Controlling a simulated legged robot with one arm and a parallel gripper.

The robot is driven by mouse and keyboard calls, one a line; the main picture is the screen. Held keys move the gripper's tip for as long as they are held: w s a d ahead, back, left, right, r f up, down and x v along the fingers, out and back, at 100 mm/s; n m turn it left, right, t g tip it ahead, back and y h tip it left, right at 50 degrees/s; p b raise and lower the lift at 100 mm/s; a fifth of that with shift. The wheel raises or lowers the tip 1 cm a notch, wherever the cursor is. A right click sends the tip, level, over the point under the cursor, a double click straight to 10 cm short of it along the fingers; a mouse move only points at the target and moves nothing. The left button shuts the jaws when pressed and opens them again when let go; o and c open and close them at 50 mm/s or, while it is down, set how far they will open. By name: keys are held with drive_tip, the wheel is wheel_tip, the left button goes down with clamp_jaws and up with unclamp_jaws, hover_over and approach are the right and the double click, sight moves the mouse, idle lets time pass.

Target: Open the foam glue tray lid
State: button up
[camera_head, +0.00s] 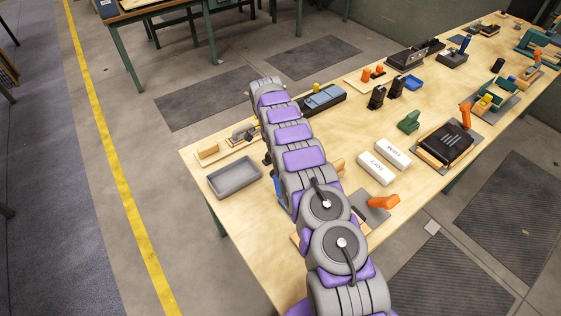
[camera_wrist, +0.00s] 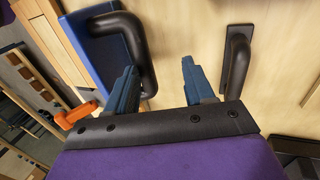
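My gripper (camera_wrist: 160,85) is open in the wrist view, its two blue fingers apart with bare wooden tabletop between them. A blue panel (camera_wrist: 78,38) with a thick black bar handle (camera_wrist: 147,50) is at the upper left; it may be the tray lid, but I cannot tell. The left finger overlaps the handle's lower end in the picture; contact is unclear. A second black handle (camera_wrist: 236,62) stands just right of the right finger. In the head view my arm hides the gripper, and a blue sliver (camera_head: 281,190) shows beside the arm.
On the wooden table (camera_head: 258,238) stand a grey open tray (camera_head: 236,178), two white labelled blocks (camera_head: 377,168), a dark box with blue parts (camera_head: 322,100) and a black slab (camera_head: 444,143). An orange handle (camera_head: 382,201) is right of my arm. The near left tabletop is clear.

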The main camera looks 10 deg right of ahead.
drive_tip(key=shift+p+v, duration=0.8)
drive_tip(key=shift+v, duration=1.3)
drive_tip(key=shift+r, duration=0.1)
